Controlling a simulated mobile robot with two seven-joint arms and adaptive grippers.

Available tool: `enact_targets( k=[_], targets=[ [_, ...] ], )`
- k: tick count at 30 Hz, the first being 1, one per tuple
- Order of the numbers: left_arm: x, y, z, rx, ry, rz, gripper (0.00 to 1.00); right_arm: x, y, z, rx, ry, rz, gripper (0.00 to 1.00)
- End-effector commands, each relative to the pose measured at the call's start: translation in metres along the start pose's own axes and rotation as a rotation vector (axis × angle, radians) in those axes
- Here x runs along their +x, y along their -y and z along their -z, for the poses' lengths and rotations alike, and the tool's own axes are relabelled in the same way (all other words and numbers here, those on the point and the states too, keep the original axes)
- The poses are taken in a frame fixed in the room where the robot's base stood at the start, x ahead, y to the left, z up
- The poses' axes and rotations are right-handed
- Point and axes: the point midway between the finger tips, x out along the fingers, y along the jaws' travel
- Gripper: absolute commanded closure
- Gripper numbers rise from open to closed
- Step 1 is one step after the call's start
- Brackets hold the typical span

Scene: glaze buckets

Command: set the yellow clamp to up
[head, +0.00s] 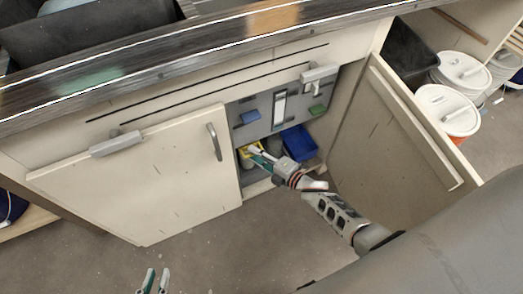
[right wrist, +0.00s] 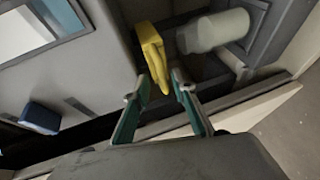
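The yellow clamp (head: 246,163) is low inside the open cabinet, partly hidden behind my right gripper (head: 256,154) in the head view. In the right wrist view the yellow clamp (right wrist: 152,45) has a blocky body and a narrow lever pointing down the picture. The lever's tip lies between or just beyond the fingertips of my right gripper (right wrist: 156,84). Its green-padded fingers stand apart, with gaps beside the lever; contact cannot be made out. My left gripper (head: 154,281) is at the bottom left, in front of the cabinet, fingers apart and empty.
A grey panel carries a blue clamp (head: 250,117) and a green clamp (head: 317,110). A blue bin (head: 299,143) and a pale cylinder (right wrist: 222,31) are near the yellow clamp. The open door (head: 391,130) flanks my right arm; the closed door (head: 140,180) is left.

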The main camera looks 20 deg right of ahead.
Motion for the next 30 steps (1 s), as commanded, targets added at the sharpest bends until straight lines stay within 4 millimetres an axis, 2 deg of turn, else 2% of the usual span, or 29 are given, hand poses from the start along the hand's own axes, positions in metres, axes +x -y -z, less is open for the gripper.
enact_targets(
  k=[7, 18, 24, 30],
  targets=[
    [0.000, 0.000, -0.001, 0.000, 0.002, 0.000, 0.85, -0.028, 0.002, 0.000, -0.002, 0.000, 0.003, 0.74],
    [0.000, 0.000, -0.002, 0.000, 0.003, 0.000, 0.85, -0.099, 0.001, 0.000, -0.001, 0.000, 0.002, 0.74],
    [0.000, 0.000, -0.002, 0.000, 0.003, 0.000, 0.85, -0.117, 0.000, -0.001, 0.000, 0.000, 0.000, 0.74],
    [0.000, 0.000, -0.002, 0.000, 0.003, 0.000, 0.85, -0.120, 0.000, -0.001, 0.001, 0.000, 0.000, 0.74]
  ],
)
